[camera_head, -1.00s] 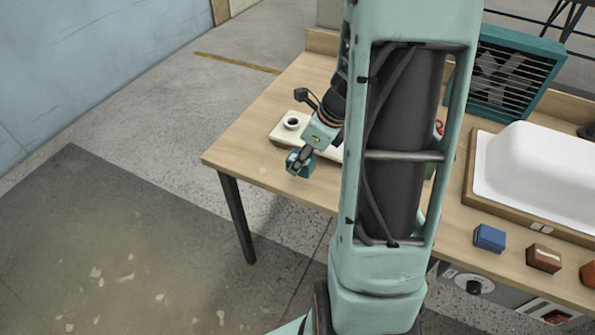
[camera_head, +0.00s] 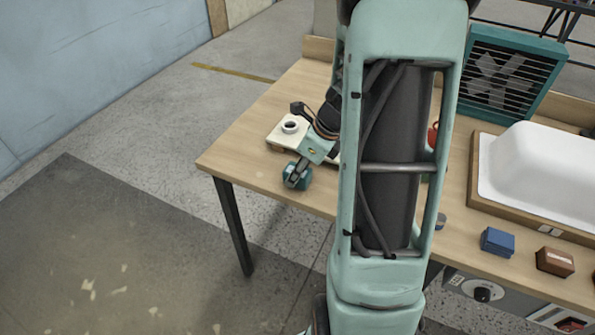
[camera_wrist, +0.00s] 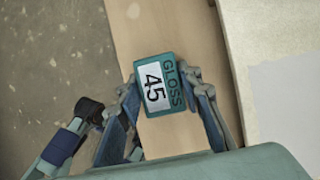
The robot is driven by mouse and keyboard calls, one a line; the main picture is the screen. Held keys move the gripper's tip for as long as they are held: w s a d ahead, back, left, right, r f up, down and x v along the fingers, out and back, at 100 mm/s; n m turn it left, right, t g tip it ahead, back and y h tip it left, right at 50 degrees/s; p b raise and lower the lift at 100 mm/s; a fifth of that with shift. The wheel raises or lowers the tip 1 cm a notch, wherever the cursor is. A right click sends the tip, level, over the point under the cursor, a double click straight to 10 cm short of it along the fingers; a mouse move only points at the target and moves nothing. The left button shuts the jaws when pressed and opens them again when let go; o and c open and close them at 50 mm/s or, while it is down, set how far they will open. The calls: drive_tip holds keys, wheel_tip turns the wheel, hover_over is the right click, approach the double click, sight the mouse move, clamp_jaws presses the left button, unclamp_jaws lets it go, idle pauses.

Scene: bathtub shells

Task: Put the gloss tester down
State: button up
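The gloss tester (camera_wrist: 158,88) is a small teal block with a white label reading "GLOSS 45". In the wrist view it sits between the two fingers of my gripper (camera_wrist: 163,92), which is shut on it. In the head view the gloss tester (camera_head: 297,177) is at the near left part of the wooden table (camera_head: 255,145), close to the front edge. My gripper (camera_head: 301,167) points down at it from above. I cannot tell whether its underside touches the table top or hangs just above it.
To the right are a white tub shell (camera_head: 545,165) in a wooden frame, a blue box (camera_head: 497,241), a brown box (camera_head: 555,261) and a teal fan unit (camera_head: 510,70). My arm hides the table's middle.

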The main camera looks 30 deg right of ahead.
drive_tip(key=o, duration=0.4)
drive_tip(key=shift+o, duration=0.2)
drive_tip(key=shift+r, duration=0.25)
drive_tip(key=p+v, duration=0.3)
drive_tip(key=v, duration=0.9)
